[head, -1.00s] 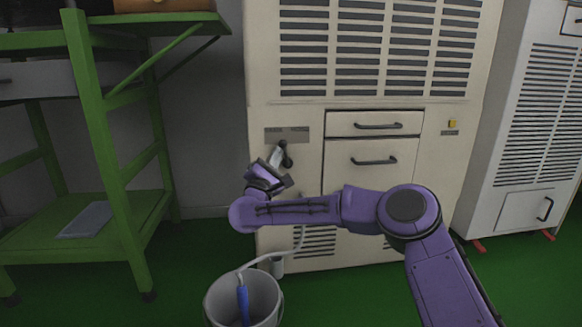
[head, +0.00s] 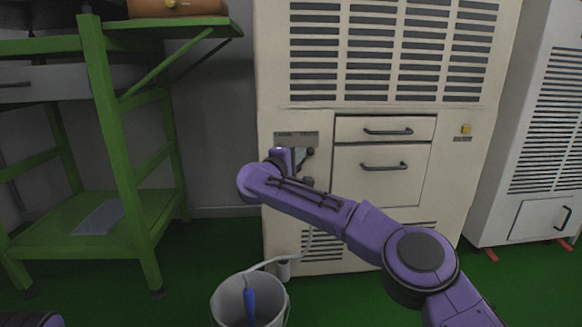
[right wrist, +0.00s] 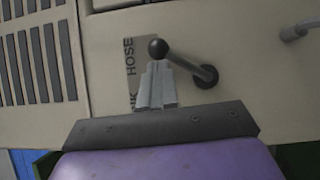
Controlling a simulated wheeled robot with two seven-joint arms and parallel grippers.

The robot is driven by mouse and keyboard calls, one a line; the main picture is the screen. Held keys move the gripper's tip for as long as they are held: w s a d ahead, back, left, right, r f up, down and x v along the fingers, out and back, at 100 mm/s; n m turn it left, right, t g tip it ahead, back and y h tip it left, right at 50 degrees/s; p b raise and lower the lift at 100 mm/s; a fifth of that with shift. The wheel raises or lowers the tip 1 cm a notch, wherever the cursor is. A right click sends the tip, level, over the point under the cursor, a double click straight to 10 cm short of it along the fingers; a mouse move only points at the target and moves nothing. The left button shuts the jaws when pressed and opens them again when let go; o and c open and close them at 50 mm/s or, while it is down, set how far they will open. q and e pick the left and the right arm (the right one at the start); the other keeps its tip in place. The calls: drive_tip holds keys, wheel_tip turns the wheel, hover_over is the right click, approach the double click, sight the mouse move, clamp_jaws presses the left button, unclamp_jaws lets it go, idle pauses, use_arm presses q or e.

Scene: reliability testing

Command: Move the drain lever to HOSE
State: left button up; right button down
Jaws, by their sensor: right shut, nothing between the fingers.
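The drain lever (right wrist: 183,62) has a dark round knob on a grey rod and sits on the cream cabinet's front. In the right wrist view its knob lies beside the word HOSE on the label plate (right wrist: 130,62); the other word is partly hidden. In the head view the lever's knob (head: 309,152) shows just below the right part of the plate (head: 296,136). My right gripper (right wrist: 157,72) is shut and empty, its fingertips right at the knob; whether they touch is unclear. It also shows in the head view (head: 299,157), partly behind my wrist. My left gripper is out of view.
The cream cabinet (head: 450,185) has a drawer (head: 385,129) and a door with handles right of the lever. A bucket (head: 228,302) with a hose stands below on the green floor. A green shelf (head: 117,150) stands left, a second cabinet (head: 543,130) right.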

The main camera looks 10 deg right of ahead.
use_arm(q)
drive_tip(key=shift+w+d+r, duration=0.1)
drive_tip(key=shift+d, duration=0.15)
use_arm(e)
drive_tip(key=shift+d, duration=0.15)
idle(0.4)
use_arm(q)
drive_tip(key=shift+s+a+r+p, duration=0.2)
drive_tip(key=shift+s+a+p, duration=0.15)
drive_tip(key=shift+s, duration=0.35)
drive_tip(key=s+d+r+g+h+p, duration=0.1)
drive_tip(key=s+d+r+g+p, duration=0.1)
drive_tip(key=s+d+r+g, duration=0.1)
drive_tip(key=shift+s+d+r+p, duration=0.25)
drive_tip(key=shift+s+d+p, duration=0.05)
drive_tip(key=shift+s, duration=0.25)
use_arm(e)
drive_tip(key=w+a+v, duration=0.2)
drive_tip(key=v, duration=1.1)
drive_tip(key=shift+r, duration=0.3)
